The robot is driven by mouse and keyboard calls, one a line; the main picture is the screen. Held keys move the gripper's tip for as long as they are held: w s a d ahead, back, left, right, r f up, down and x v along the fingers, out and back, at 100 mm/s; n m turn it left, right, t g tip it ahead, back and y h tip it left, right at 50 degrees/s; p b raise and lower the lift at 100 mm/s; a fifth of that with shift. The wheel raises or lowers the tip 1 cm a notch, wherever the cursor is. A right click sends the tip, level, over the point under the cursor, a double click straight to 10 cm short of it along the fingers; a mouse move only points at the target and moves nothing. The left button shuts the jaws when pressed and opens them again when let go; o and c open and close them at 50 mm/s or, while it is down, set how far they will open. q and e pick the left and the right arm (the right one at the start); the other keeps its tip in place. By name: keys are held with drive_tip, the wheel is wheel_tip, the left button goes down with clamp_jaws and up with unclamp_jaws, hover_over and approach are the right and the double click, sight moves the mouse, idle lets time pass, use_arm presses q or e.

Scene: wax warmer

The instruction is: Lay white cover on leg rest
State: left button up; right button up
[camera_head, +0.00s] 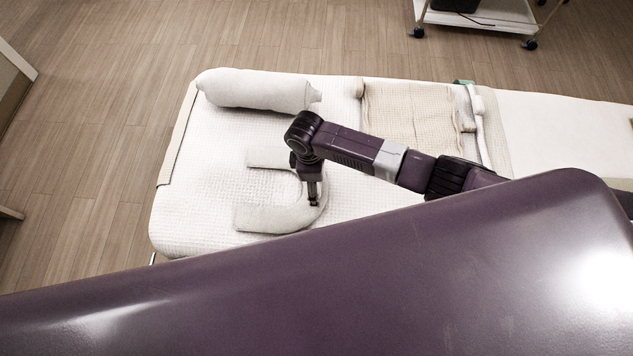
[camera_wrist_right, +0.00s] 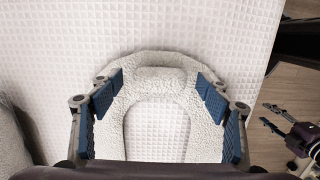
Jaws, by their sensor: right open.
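A pale grey-white bolster (camera_head: 258,90), likely the leg rest, lies along the far left edge of the bed. A U-shaped off-white cushion (camera_head: 270,217) lies nearer on the white textured bed sheet (camera_head: 200,190). I cannot tell which cloth is the white cover. My right gripper (camera_head: 313,196) points down at the cushion's curved end. In the right wrist view its blue pads are apart on either side of the cushion's curve (camera_wrist_right: 160,62), holding nothing. The bolster's edge shows at left there (camera_wrist_right: 10,140). My left gripper (camera_wrist_right: 272,117) appears there over the floor, fingers apart.
A folded beige waffle towel (camera_head: 405,115) and narrow rolled cloths (camera_head: 476,115) lie at mid-bed. A plain white section (camera_head: 560,135) extends right. A wheeled cart (camera_head: 480,15) stands on the wood floor at the back. My purple body hides the bed's near side.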

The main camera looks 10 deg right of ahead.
drive_tip(key=shift+r, duration=0.15)
drive_tip(key=shift+a+r+p, duration=0.15)
drive_tip(key=shift+r+p, duration=1.2)
drive_tip(key=shift+p, duration=0.1)
drive_tip(key=shift+a+r+p, duration=0.1)
drive_tip(key=shift+r+p, duration=1.2)
drive_tip(key=shift+p, duration=0.1)
drive_tip(key=shift+w+a+r+p, duration=0.1)
drive_tip(key=shift+r+p, duration=0.9)
drive_tip(key=shift+r, duration=0.2)
wheel_tip(320, 180, up, 12)
drive_tip(key=a, duration=0.1)
drive_tip(key=shift+w, duration=0.15)
drive_tip(key=shift+f, duration=0.1)
